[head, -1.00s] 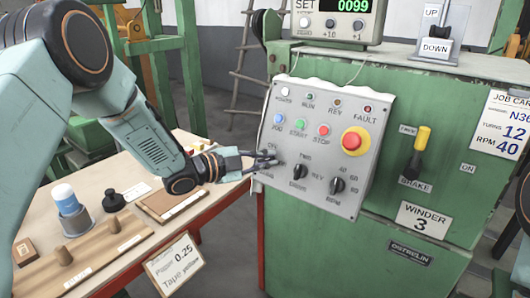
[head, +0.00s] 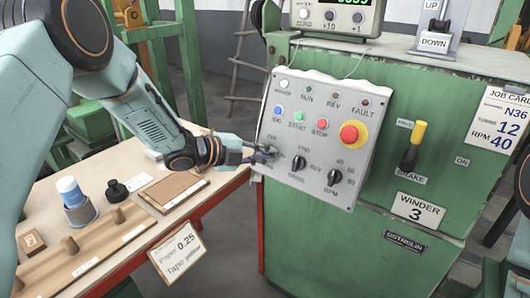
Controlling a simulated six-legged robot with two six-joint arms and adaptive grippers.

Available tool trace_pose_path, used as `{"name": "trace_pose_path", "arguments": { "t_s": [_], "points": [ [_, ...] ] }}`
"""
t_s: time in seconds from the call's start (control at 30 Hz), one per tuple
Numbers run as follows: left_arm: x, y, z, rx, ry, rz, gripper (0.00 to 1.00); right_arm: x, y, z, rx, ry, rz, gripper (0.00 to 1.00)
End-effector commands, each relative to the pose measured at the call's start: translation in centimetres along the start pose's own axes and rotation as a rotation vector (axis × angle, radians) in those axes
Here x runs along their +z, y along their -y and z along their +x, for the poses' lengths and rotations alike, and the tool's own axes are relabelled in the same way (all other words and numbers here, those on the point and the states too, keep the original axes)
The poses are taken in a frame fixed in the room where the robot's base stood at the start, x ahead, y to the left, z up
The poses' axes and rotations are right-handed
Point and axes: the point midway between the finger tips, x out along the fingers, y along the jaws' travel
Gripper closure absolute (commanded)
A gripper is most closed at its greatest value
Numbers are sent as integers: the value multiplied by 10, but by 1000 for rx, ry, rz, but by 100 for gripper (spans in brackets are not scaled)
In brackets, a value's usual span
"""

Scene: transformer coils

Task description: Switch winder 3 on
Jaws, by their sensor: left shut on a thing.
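Winder 3 is the green machine (head: 345,235) with a "WINDER 3" label (head: 413,209). Its grey control panel (head: 330,105) carries blue, green and red buttons, a red emergency stop (head: 350,133) on a yellow base, and black rotary knobs (head: 298,163) along the lower part. My left gripper (head: 266,154) comes in from the left, its fingers shut at the small switch at the panel's lower left, under the blue button. The fingers mostly hide this switch, so its position cannot be read. The power lamp (head: 284,83) at the panel's top left looks pale. My right gripper does not show.
A yellow-handled brake lever (head: 413,145) stands right of the panel. A counter box (head: 337,16) and an up/down switch (head: 436,28) are on top.

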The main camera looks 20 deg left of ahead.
Motion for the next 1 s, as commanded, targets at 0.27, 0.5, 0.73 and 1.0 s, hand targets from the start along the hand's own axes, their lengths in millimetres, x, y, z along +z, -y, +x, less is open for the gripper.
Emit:
{"name": "trace_pose_path", "arguments": {
  "t_s": [0.27, 0.5, 0.73, 1.0],
  "points": [
    [6, 3, -1, -3, 16, 1, 100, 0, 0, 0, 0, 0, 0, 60],
    [6, 3, -1, -4, 16, 1, 75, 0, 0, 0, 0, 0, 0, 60],
    [5, 2, -1, -2, 13, 2, 67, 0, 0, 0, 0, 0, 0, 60],
    [4, 2, -6, -2, 9, 1, 67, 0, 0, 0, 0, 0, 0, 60]
  ]
}}
